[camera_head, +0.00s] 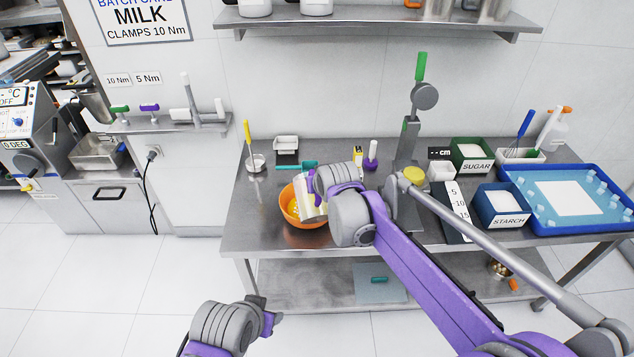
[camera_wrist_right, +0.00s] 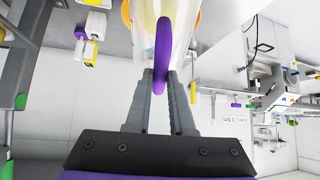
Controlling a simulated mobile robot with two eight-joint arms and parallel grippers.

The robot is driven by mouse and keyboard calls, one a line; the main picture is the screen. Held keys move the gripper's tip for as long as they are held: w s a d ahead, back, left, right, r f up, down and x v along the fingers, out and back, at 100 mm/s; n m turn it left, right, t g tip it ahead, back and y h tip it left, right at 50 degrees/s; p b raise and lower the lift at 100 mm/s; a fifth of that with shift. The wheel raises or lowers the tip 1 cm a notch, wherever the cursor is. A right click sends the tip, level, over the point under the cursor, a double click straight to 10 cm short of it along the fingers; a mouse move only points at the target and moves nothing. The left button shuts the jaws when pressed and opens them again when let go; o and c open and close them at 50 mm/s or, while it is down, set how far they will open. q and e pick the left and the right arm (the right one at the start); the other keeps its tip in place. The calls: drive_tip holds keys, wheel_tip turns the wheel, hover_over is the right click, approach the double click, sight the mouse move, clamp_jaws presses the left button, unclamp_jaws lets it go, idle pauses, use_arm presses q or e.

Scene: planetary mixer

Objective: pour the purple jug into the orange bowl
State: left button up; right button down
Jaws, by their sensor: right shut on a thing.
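The orange bowl (camera_head: 287,207) stands on the steel table at its front left, with yellow contents showing inside. The clear jug with a purple handle (camera_wrist_right: 162,60) is in my right gripper (camera_wrist_right: 164,88), whose fingers are closed on the handle. In the head view the jug (camera_head: 311,205) is tilted over the right part of the bowl and hides some of it. My right gripper (camera_head: 325,185) is mostly hidden there by its own wrist. My left gripper (camera_head: 268,315) is low in front of the table, away from the objects; its finger opening is unclear.
A whisk in a cup (camera_head: 256,162), a white scale (camera_head: 286,146) and a purple-handled tool (camera_head: 371,158) stand behind the bowl. Right are a SUGAR bin (camera_head: 472,153), a STARCH bin (camera_head: 502,206) and a blue tray (camera_head: 570,195).

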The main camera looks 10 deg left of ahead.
drive_tip(key=shift+w, duration=0.1)
drive_tip(key=shift+w+a+r+g+p, duration=0.2)
drive_tip(key=shift+w+a+g+p, duration=0.05)
drive_tip(key=shift+w+g+p, duration=0.2)
drive_tip(key=shift+w+a+h, duration=0.1)
drive_tip(key=shift+w+h, duration=0.1)
drive_tip(key=shift+h, duration=0.1)
drive_tip(key=shift+w+f+g, duration=0.15)
drive_tip(key=shift+f+g, duration=0.1)
use_arm(q)
drive_tip(key=shift+w+r, duration=0.4)
drive_tip(key=shift+r, duration=0.35)
drive_tip(key=shift+s, duration=0.1)
use_arm(e)
drive_tip(key=shift+s, duration=0.2)
